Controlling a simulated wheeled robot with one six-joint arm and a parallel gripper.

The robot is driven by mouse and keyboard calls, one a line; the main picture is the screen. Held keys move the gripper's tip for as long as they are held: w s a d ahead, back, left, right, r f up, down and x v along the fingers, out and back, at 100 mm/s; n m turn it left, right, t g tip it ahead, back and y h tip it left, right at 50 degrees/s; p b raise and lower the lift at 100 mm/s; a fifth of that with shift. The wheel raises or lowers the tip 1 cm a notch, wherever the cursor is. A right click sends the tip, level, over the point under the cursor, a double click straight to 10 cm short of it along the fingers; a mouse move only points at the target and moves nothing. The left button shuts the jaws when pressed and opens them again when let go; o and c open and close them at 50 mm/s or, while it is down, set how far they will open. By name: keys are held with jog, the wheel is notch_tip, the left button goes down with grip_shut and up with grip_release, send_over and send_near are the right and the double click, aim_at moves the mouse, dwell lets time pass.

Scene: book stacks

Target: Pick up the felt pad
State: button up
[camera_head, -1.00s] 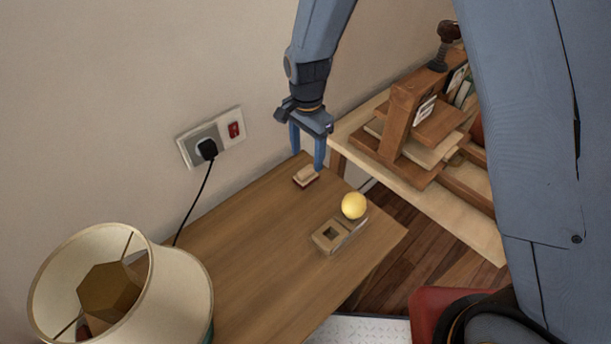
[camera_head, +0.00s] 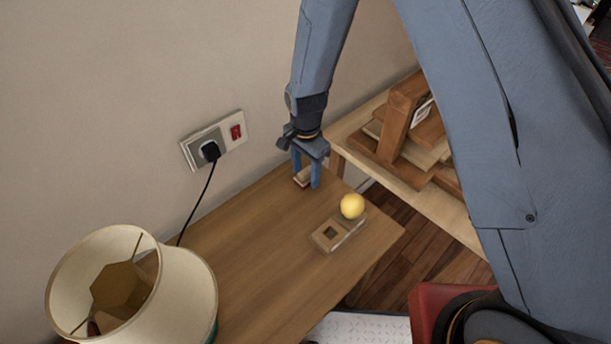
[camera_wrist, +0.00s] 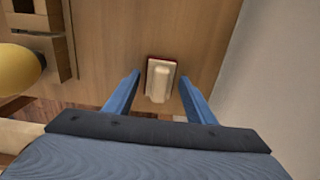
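The felt pad (camera_wrist: 159,82) is a small block with a pale wooden top and a dark red edge below. It lies on the wooden table. In the head view the felt pad (camera_head: 301,177) is partly hidden behind a finger. My gripper (camera_head: 306,184) is open above the table's far end, its fingers pointing down around the pad. In the wrist view my gripper (camera_wrist: 162,98) has its blue fingers spread, one to each side of the pad, with gaps between. I cannot tell how far above the table the tips are.
A yellow ball (camera_head: 352,206) sits by a wooden block with a square hole (camera_head: 328,236) on the table (camera_head: 262,255). A lampshade (camera_head: 185,290) stands at the near left. A plug and socket (camera_head: 232,133) are on the wall. A lower shelf (camera_head: 445,207) holds stacked wooden pieces.

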aim_at(306, 170)
jog(key=c, duration=0.8)
jog(key=shift+r, duration=0.1)
notch_tip(306, 170, up, 10)
jog(key=shift+f+b, duration=0.1)
jog(key=shift+b, duration=1)
jog(key=o, duration=0.5)
jog(key=shift+c, duration=0.2)
jog(key=c, duration=0.4)
jog(key=shift+o, duration=0.2)
